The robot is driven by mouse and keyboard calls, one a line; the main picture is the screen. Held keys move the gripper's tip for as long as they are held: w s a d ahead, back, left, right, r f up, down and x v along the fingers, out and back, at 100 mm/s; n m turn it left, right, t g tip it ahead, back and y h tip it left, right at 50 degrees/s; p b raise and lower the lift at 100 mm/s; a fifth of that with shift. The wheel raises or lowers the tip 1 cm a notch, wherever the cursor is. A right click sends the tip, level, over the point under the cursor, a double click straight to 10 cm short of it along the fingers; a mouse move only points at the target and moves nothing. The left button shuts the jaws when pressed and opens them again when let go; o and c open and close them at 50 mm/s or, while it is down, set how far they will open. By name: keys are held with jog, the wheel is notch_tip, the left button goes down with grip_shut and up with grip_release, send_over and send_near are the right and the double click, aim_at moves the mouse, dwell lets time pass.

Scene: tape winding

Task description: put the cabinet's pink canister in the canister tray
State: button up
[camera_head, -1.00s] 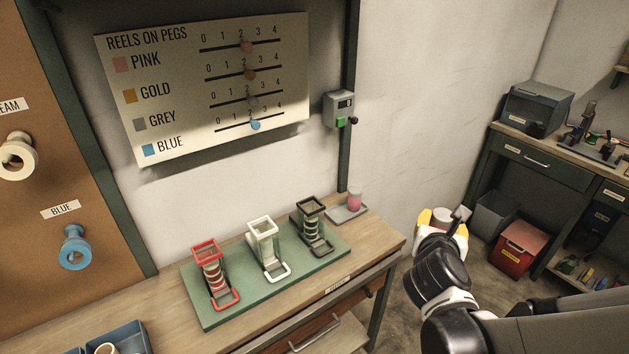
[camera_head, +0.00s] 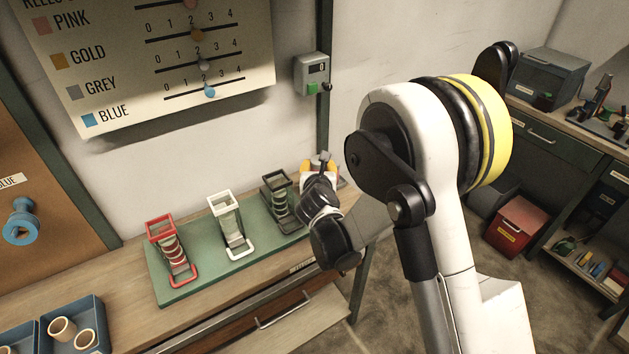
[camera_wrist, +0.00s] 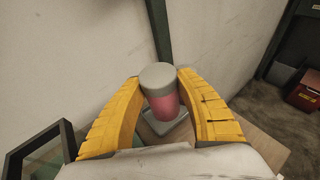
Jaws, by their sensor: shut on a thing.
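The pink canister (camera_wrist: 164,103), with a grey lid and a pink body, stands upright between my yellow fingers in the wrist view. My gripper (camera_wrist: 160,88) is shut on it. The small grey canister tray (camera_wrist: 184,123) shows directly below and around the canister's base; I cannot tell whether the base touches it. In the head view my gripper (camera_head: 319,168) is over the bench's far right end, and its body and arm hide most of the tray and the canister.
A green board (camera_head: 185,287) with red, white and black reel holders stands left of my gripper. A dark frame (camera_wrist: 38,150) shows at lower left in the wrist view. The wall and a green post (camera_wrist: 157,42) are close behind. A grey switch box (camera_head: 312,74) hangs above.

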jog(key=w, duration=0.1)
jog(key=a+f, duration=0.1)
jog(key=w+f, duration=0.1)
jog(key=shift+w+a+b, duration=0.25)
jog(key=shift+w+b, duration=0.1)
jog(key=shift+f+b, duration=0.95)
jog(key=shift+f, duration=0.9)
jog(key=shift+f, duration=0.2)
jog(key=o, duration=0.9)
jog(key=shift+r, duration=0.1)
